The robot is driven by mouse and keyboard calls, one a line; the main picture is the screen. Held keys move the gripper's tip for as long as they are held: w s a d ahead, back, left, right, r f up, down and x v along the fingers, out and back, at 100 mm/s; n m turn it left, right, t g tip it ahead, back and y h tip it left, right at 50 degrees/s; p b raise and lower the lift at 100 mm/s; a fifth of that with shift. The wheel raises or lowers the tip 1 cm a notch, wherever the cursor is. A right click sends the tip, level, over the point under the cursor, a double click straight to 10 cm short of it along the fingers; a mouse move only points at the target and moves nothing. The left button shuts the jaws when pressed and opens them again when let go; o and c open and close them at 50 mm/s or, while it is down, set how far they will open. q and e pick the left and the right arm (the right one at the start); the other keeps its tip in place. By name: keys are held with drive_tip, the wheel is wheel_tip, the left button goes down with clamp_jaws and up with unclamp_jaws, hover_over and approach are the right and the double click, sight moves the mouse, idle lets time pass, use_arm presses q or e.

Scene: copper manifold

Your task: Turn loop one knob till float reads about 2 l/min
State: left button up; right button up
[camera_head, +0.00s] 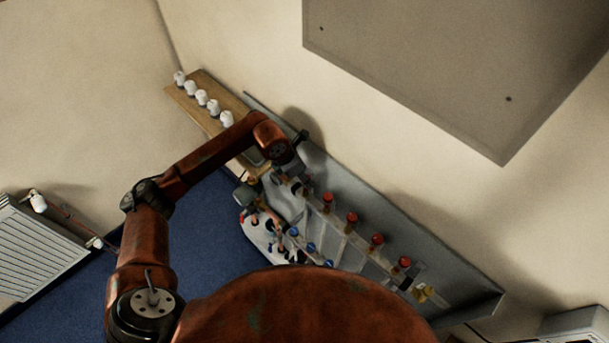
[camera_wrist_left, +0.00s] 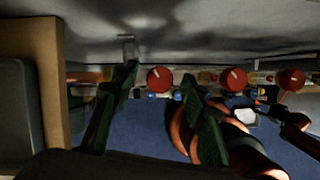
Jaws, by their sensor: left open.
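The copper manifold (camera_head: 364,247) runs along a grey backplate, with a row of several red knobs on its upper bar. The first red knob from the left (camera_head: 328,197) is close to the end of my left arm in the head view. In the left wrist view, a red knob (camera_wrist_left: 160,78) appears between the two open fingers of my left gripper (camera_wrist_left: 158,85), apart from both in the picture. Another red knob (camera_wrist_left: 235,78) is to its right. Which knob belongs to loop one and the float readings are too small to tell. My right gripper is not in view.
Blue knobs (camera_head: 311,246) sit on the lower bar. A wooden shelf (camera_head: 203,79) with several white cups is on the wall at upper left. A grey panel (camera_head: 450,70) is at upper right. A white radiator (camera_head: 35,250) is at left. Blue floor (camera_head: 215,235) lies below.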

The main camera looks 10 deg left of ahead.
use_arm(q)
drive_tip(key=shift+c, duration=0.7)
clamp_jaws()
drive_tip(key=shift+n, duration=0.3)
drive_tip(key=n+t+y+b, duration=0.1)
drive_tip(key=n, duration=0.2)
drive_tip(key=shift+s+d+b, duration=0.1)
drive_tip(key=shift+d+b, duration=0.05)
drive_tip(key=shift+b, duration=0.25)
drive_tip(key=shift+n+y+b, duration=0.5)
drive_tip(key=shift+n+b, duration=0.2)
drive_tip(key=shift+n, duration=0.8)
drive_tip(key=shift+o, duration=0.7)
unclamp_jaws()
